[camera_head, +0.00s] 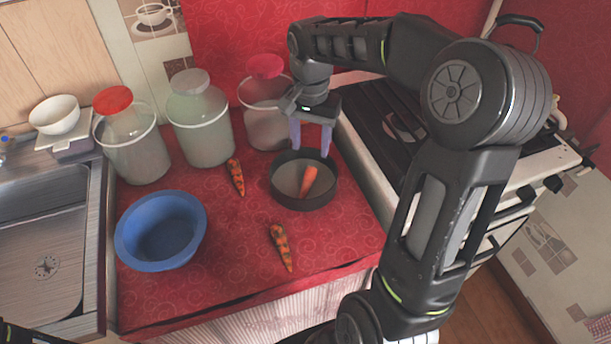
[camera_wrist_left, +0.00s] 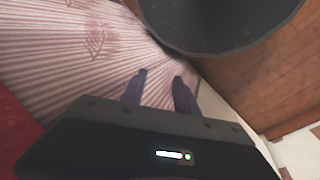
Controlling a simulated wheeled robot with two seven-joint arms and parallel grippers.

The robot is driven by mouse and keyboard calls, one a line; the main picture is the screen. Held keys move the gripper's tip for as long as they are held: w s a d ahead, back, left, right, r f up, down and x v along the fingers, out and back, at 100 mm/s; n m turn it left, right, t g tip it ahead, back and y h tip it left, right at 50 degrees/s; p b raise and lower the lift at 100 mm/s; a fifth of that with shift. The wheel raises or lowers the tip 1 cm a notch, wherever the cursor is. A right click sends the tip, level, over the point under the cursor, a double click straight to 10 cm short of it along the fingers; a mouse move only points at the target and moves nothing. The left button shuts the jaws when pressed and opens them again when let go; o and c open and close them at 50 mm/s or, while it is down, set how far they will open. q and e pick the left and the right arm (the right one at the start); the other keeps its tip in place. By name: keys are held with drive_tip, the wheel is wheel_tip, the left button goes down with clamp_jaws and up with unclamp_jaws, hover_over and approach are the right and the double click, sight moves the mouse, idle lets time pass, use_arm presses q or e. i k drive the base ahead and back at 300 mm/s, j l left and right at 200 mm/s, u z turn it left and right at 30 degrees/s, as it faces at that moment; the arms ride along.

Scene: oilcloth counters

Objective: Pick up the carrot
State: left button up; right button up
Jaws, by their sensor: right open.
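A plain orange carrot (camera_head: 308,181) lies in a dark round pan (camera_head: 304,206) on the red counter, its tip toward the lower left. Two mottled orange-and-dark carrots lie directly on the cloth: one (camera_head: 236,177) left of the pan, one (camera_head: 281,247) in front of it. My right gripper (camera_head: 311,150) points down at the pan's far edge, open with nothing between its fingers. It is beyond the plain carrot in the picture. In the left wrist view my left gripper (camera_wrist_left: 159,85) is open and empty in front of striped cloth; no carrot shows there.
A blue bowl (camera_head: 161,231) stands at the counter's left. Three lidded containers (camera_head: 137,154) (camera_head: 201,130) (camera_head: 265,122) line the back. A stove (camera_head: 371,150) is on the right, a sink (camera_head: 48,235) on the left. Cloth between the bowl and front carrot is clear.

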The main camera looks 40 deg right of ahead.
sight(233, 165)
drive_tip(key=k, duration=1)
